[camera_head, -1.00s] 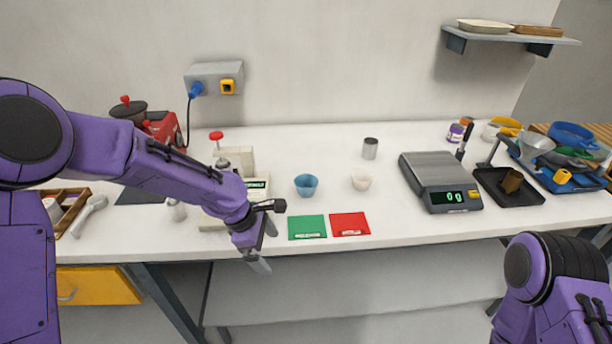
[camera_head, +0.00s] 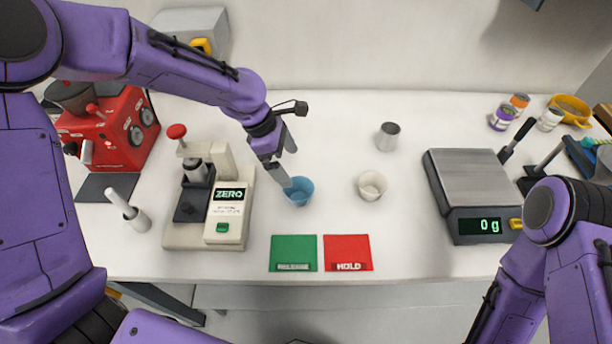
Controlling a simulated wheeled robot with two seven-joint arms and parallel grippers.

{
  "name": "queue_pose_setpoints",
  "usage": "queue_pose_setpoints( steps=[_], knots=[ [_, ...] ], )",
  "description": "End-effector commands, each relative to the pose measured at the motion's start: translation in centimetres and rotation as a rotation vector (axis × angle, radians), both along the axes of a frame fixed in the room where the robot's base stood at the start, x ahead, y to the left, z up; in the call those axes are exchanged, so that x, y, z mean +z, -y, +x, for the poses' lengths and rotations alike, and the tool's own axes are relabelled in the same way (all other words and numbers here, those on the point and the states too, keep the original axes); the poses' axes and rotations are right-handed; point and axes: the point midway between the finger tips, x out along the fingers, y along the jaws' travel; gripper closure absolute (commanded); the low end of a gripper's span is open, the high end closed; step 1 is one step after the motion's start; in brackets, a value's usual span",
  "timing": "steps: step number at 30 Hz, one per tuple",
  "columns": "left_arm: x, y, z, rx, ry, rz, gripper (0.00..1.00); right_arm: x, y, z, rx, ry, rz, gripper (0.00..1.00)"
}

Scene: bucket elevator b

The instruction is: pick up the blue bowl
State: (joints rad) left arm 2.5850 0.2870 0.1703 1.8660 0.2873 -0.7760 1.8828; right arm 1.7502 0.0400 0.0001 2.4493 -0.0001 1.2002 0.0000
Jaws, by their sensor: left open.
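The blue bowl (camera_head: 302,190) is small and stands on the white worktop, behind the green pad. My left gripper (camera_head: 285,168) is open and points down at the bowl. One finger overlaps the bowl's left side in the picture, and the other shows above and behind it. I cannot tell whether a finger touches the bowl. Part of the bowl's left rim is hidden by that finger. My right arm shows at the lower right, but its gripper is out of view.
A white cup (camera_head: 372,185) stands just right of the bowl, and a grey metal cup (camera_head: 388,136) behind it. A green pad (camera_head: 293,250) and red pad (camera_head: 347,248) lie in front. A beige ZERO device (camera_head: 226,226) is left; a scale (camera_head: 472,180) is right.

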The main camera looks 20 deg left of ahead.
Motion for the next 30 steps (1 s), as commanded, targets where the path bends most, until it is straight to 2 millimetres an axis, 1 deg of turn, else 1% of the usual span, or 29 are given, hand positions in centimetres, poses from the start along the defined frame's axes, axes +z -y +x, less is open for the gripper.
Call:
queue_pose_setpoints(
  steps=[1, 4, 8, 11, 14, 16, 20, 25, 26, 27, 29, 30],
  knots=[
    [-0.8, 0.3, -0.4, -0.001, -0.005, -0.001, 0.0, 0.1, 0.0, 0.0, 0.0, -0.001, 0.0, 0.57],
    [-2.5, 0.9, -0.6, 0.002, -0.002, -0.001, 0.0, 0.4, 0.0, -0.1, 0.0, -0.001, 0.0, 0.57],
    [-4.1, 1.4, -0.1, 0.006, -0.002, -0.001, 0.0, 0.5, 0.0, -0.1, 0.0, -0.002, 0.0, 0.57],
    [-5.5, 1.8, 0.2, 0.005, -0.008, -0.002, 0.0, 1.1, 0.0, -0.1, 0.0, -0.002, 0.0, 0.57],
    [-7.4, 2.4, 0.3, 0.003, -0.011, -0.002, 0.0, 1.9, 0.0, 0.0, 0.0, -0.001, 0.0, 0.57],
    [-8.7, 2.8, 0.4, 0.001, -0.011, 0.0, 0.0, 2.0, 0.0, 0.0, 0.0, -0.001, 0.001, 0.57],
    [-9.6, 3.3, 0.6, 0.0, -0.007, 0.0, 0.0, 2.0, 0.0, 0.0, 0.0, -0.001, 0.001, 0.57],
    [-9.6, 3.3, 0.6, 0.0, -0.005, 0.0, 0.0, 2.0, 0.0, 0.0, 0.0, -0.001, 0.0, 0.57],
    [-9.6, 3.3, 0.6, 0.0, -0.005, 0.0, 0.06, 2.0, 0.0, 0.0, 0.0, -0.001, 0.0, 0.57],
    [-9.6, 3.2, 0.6, 0.0, -0.005, 0.0, 0.2, 2.0, 0.0, 0.0, 0.0, -0.001, 0.0, 0.57],
    [-9.6, 3.2, 0.6, 0.0, -0.005, 0.0, 0.39, 2.0, 0.0, 0.0, 0.0, -0.001, 0.0, 0.57],
    [-9.6, 3.2, 0.6, 0.0, -0.005, 0.0, 0.52, 2.0, 0.0, 0.0, 0.0, -0.001, 0.0, 0.57]
  ],
)
